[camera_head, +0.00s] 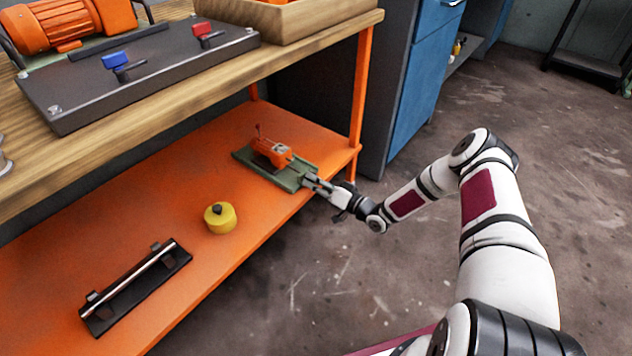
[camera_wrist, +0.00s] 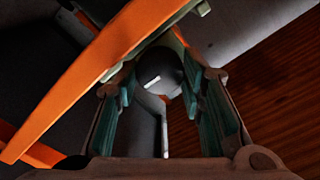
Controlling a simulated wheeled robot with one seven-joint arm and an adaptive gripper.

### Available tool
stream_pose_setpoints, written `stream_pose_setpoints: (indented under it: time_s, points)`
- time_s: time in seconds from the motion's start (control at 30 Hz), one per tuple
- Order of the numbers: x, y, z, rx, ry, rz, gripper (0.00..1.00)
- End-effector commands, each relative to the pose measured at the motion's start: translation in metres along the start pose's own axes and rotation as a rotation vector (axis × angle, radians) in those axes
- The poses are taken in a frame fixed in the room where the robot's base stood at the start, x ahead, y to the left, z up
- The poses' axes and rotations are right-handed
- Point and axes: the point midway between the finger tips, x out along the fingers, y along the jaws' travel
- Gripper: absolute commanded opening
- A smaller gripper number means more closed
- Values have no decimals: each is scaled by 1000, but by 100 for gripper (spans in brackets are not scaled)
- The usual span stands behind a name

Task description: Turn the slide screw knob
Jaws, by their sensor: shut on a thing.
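The slide screw unit has a green base (camera_head: 243,155) and an orange block (camera_head: 270,150) on top, on the orange lower shelf near its right end. Its knob (camera_wrist: 158,77) is dark and round with a white mark, seen in the wrist view between the teal finger pads. My gripper (camera_head: 316,184) reaches in from the right at the near end of the unit. In the wrist view, my gripper (camera_wrist: 160,90) is shut on the knob, with one finger on each side. In the head view the knob is too small and covered to make out.
On the lower shelf (camera_head: 140,225) stand a yellow round object (camera_head: 220,217) and a black holder with a metal rod (camera_head: 135,287). The wooden bench top (camera_head: 290,50) lies above the shelf. An orange leg (camera_head: 361,90) stands close behind my gripper. The floor at right is open.

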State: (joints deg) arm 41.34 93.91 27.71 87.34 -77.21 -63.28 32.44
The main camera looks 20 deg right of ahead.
Motion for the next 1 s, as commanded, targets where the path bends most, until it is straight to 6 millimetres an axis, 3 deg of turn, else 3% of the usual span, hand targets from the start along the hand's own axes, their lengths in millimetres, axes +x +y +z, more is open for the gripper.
stream_pose_setpoints:
  time_s: [0.17,0.2,0.27,0.67,1.0]
  points:
    - [-1,1,0,-1,0,2,8]
    - [-1,1,0,-1,0,2,43]
    - [-1,1,0,-1,0,2,56]
    - [-1,1,0,-25,-1,3,56]
    - [-1,1,0,-319,0,3,56]
